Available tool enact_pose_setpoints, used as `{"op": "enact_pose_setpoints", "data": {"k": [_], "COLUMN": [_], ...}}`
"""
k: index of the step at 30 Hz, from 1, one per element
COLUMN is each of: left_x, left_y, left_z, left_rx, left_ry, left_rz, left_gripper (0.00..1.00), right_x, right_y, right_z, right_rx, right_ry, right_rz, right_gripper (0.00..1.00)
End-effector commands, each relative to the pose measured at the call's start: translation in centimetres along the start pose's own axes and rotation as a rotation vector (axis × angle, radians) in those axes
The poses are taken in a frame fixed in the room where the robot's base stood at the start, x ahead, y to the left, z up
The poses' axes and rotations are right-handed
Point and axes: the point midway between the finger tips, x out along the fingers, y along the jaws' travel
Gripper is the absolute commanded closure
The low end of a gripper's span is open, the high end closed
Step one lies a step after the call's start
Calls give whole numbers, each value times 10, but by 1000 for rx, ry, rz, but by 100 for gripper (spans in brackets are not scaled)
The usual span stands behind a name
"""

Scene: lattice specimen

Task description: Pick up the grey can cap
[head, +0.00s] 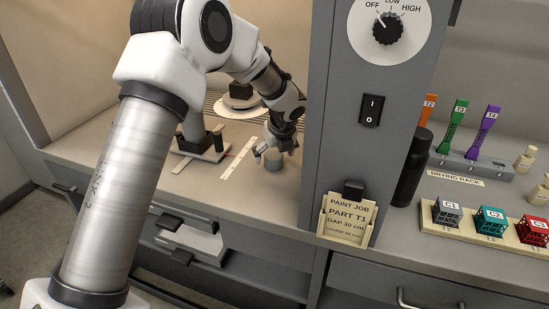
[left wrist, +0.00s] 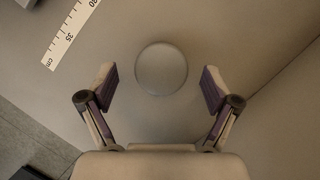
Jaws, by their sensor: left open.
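The grey can cap (head: 273,160) stands on the booth floor at the left of the grey panel, under my left gripper. In the left wrist view the cap (left wrist: 161,69) is a round grey disc seen from above, centred a little ahead of the fingertips. My left gripper (head: 273,152) points down at it and is open. In the left wrist view its two fingers (left wrist: 160,88) are spread to either side of the cap, with a gap on each side. My right gripper is not in view.
A white ruler (head: 240,158) lies left of the cap, and a stand (head: 203,148) is farther left. A turntable (head: 240,103) with a dark block is behind. The grey control panel (head: 334,110) rises close on the right. A dark can (head: 411,170) stands beyond it.

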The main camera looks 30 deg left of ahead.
Motion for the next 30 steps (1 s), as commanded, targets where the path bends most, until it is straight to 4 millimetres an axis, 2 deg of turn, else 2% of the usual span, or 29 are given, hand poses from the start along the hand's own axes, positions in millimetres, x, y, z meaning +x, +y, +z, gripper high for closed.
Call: {"op": "enact_pose_setpoints", "data": {"k": [1, 3, 8, 9, 10, 14, 25, 30], "left_x": [10, 16, 17, 17, 17, 17, 15, -9], "left_y": [0, 0, 0, 0, 0, 0, 0, -1], "left_z": [-1, 0, 0, 0, 0, 0, 0, 11], "left_rx": [0, 1, 0, 0, 0, 0, 0, -1], "left_ry": [2, 1, 0, 0, 0, 0, 1, -2], "left_rz": [1, 0, -1, -1, -1, 0, 0, -3], "left_gripper": [11, 11, 11, 15, 26, 55, 55, 55], "right_x": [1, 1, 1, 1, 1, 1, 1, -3], "right_y": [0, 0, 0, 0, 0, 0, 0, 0], "right_z": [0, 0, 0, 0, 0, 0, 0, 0], "right_rx": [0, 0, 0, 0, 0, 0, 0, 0], "right_ry": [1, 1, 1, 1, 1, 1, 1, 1], "right_rz": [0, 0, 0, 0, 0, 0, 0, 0], "right_gripper": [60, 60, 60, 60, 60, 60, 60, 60]}}
